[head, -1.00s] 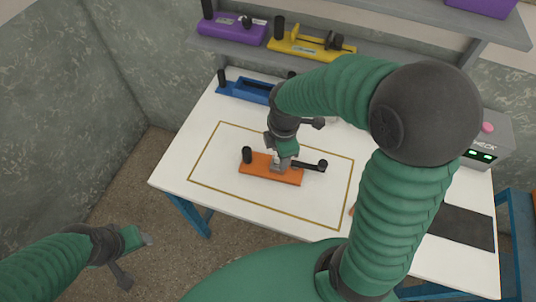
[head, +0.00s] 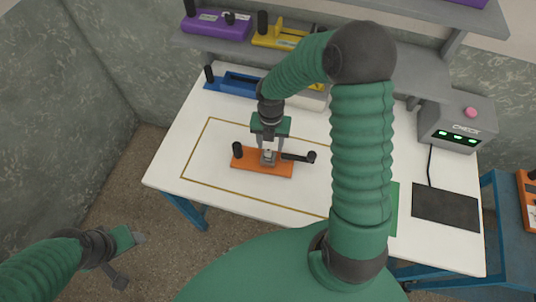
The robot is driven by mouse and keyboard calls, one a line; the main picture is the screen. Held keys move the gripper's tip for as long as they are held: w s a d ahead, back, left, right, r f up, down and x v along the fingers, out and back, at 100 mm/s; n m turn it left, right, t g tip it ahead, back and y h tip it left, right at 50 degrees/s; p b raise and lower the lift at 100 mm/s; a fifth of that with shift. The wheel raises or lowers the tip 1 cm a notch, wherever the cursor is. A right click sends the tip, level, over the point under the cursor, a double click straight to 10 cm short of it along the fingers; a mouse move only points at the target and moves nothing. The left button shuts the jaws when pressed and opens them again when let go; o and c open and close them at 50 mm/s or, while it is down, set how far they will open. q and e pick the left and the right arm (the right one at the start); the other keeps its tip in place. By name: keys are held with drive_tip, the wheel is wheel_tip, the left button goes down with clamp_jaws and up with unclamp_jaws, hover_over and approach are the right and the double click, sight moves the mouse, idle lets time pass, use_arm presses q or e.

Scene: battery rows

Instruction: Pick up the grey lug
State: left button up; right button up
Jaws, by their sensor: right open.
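An orange block (head: 243,164) lies on the white table inside a yellow-brown outline. It has a black post at its left end and a black lever with a round knob at its right. A small grey lug (head: 268,158) shows at the block's middle. My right gripper (head: 268,148) is above it, pointing down, with its fingers apart on either side of the lug. I cannot tell whether the fingers touch it. My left gripper (head: 137,239) hangs off the table at the lower left, away from the block; its jaw state is unclear.
A blue block (head: 232,84) lies at the table's back edge. Purple (head: 215,24) and yellow (head: 283,34) blocks stand on the grey shelf. A grey box with green lights (head: 458,124) and a black mat (head: 446,206) are at the right. The table left of the block is clear.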

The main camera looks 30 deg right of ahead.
sight(268, 149)
wheel_tip(268, 149, down, 4)
drive_tip(key=shift+w+a+f, duration=0.15)
drive_tip(key=shift+f, duration=0.05)
drive_tip(key=shift+w+a+f, duration=0.1)
drive_tip(key=shift+a+f, duration=0.1)
drive_tip(key=shift+f, duration=0.05)
drive_tip(key=shift+c, duration=1)
drive_tip(key=shift+d, duration=0.1)
clamp_jaws()
